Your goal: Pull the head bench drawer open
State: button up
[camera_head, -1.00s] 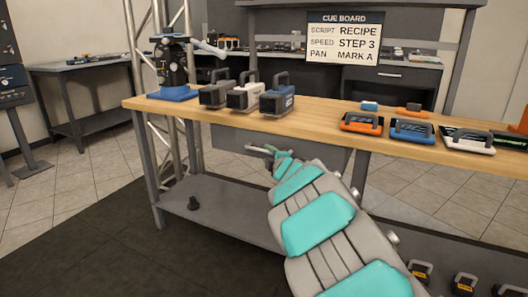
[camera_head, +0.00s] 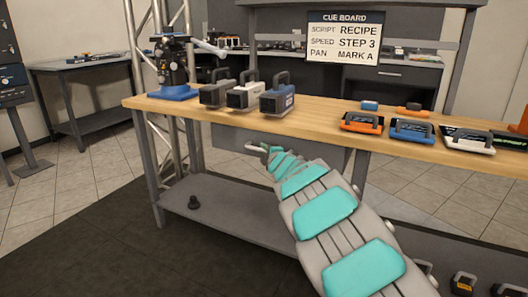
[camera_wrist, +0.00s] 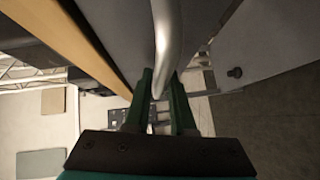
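The head bench drawer (camera_head: 228,141) is a grey front under the left part of the wooden-topped bench. No clear gap shows around it. Its handle (camera_head: 255,148) is a pale metal bar on that front. My gripper (camera_head: 267,150) is small and at the handle in the head view. In the wrist view the handle (camera_wrist: 167,40) is a thick curved grey bar that runs down between the two green fingers of my gripper (camera_wrist: 161,85). The fingers lie close on either side of it. Whether they press on it I cannot tell.
The bench top (camera_head: 320,120) holds several camera-like boxes and flat devices. Dark floor (camera_head: 120,250) is clear in front. A side table (camera_head: 85,70) stands at the back left.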

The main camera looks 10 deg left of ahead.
grip_shut()
dwell(1.0)
